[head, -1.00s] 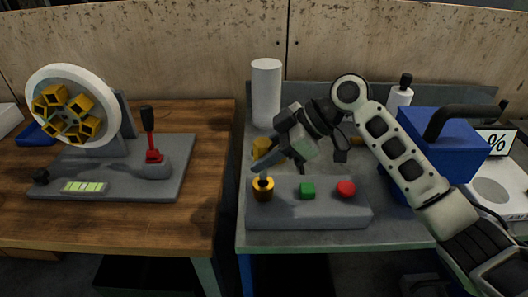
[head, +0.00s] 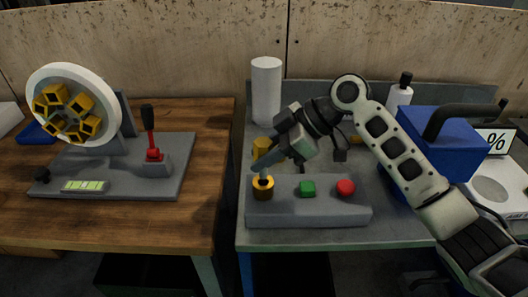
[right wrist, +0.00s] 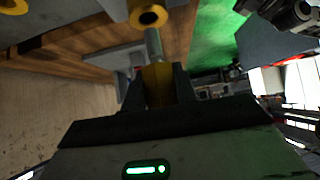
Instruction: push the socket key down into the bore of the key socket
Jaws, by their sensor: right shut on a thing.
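The key socket (head: 263,191) is a yellow-orange ring with a dark bore, at the left end of a grey block (head: 310,215). It also shows at the top of the right wrist view (right wrist: 148,14). My right gripper (head: 270,168) is tilted over it from the upper right, shut on the socket key. In the right wrist view the key's yellow body (right wrist: 157,85) is between the fingers, and its grey shaft (right wrist: 153,44) points at the socket. The shaft's end is close to the rim; whether it is inside the bore I cannot tell. My left gripper is out of view.
A green button (head: 307,189) and a red button (head: 346,187) sit right of the socket. A blue box (head: 450,150) is at the right. The wooden table (head: 215,150) is at the left.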

